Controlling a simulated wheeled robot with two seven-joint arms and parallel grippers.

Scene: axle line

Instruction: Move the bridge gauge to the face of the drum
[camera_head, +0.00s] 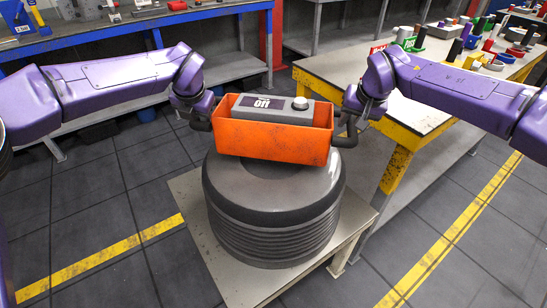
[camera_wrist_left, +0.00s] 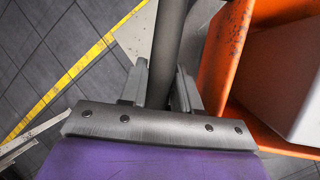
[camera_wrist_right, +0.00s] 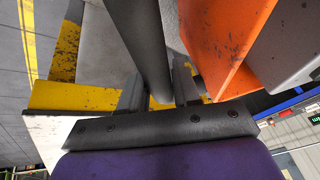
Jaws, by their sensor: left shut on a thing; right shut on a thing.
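The bridge gauge appears to be the orange box-shaped body (camera_head: 270,140) with a grey unit marked "Off" (camera_head: 270,108) in it and a dark handle at each end. My left gripper (camera_head: 203,116) is shut on its left handle, a dark bar that also shows in the left wrist view (camera_wrist_left: 172,40). My right gripper (camera_head: 350,118) is shut on the right handle, which also shows in the right wrist view (camera_wrist_right: 140,40). The gauge is roughly level over the back of the drum (camera_head: 275,215), a grey ribbed cylinder with a flat upper face. I cannot tell whether they touch.
The drum stands on a low pale stand (camera_head: 235,280). A yellow-framed workbench (camera_head: 425,110) with several small parts is close on the right, under my right arm. A blue-edged bench (camera_head: 110,30) runs along the back left. The floor at front is clear.

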